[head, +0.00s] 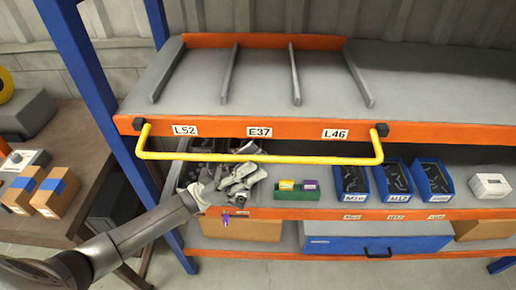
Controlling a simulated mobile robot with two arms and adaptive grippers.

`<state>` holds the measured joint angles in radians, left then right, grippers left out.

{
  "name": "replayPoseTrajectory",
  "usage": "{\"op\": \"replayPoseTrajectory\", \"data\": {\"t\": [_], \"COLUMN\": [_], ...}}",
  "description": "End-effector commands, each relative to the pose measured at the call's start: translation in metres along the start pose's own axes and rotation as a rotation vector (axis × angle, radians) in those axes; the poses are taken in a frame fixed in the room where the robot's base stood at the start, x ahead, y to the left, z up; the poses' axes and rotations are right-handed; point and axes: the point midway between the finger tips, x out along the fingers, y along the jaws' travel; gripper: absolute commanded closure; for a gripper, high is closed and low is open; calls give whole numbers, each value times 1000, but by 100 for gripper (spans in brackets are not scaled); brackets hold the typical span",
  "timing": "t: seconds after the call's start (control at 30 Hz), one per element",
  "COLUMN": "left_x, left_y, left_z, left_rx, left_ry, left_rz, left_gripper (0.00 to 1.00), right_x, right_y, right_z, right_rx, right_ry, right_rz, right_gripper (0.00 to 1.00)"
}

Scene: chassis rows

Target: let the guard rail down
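The yellow guard rail (300,159) is a long bar with bent ends, joined to black brackets at both ends of the upper orange beam (300,129). Its long bar shows below the beam, across the front of the gap between the shelves. My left gripper (250,166) is at the left half of the bar, mostly just below it in the picture. Whether its fingers touch or go around the bar is unclear, and their opening cannot be made out. My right gripper is out of view.
Upper shelf (430,85) has upright dividers and labels L52, E37 and L46. The lower shelf holds a green tray (297,193), blue bins (398,182) and a white box (489,186). A blue post (85,70) and a table with cardboard boxes (55,192) stand left.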

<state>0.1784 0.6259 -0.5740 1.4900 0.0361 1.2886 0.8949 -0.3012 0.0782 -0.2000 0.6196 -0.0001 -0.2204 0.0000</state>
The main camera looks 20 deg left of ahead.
Motion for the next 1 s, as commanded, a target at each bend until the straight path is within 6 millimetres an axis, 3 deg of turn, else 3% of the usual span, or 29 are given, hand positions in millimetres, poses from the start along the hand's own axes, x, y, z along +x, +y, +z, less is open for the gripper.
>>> {"op": "replayPoseTrajectory", "data": {"t": [0.2,0.5,0.8,1.0], "left_x": [21,22,22,22], "left_y": [0,0,0,0], "left_z": [-1,1,0,0], "left_rx": [0,0,0,0], "left_ry": [1,0,0,0], "left_rz": [0,-1,-1,-1], "left_gripper": [65,65,100,100], "right_x": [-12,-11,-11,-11], "right_y": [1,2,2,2], "right_z": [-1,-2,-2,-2], "right_rx": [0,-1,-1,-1], "right_ry": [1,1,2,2], "right_rz": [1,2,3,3], "right_gripper": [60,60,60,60]}}
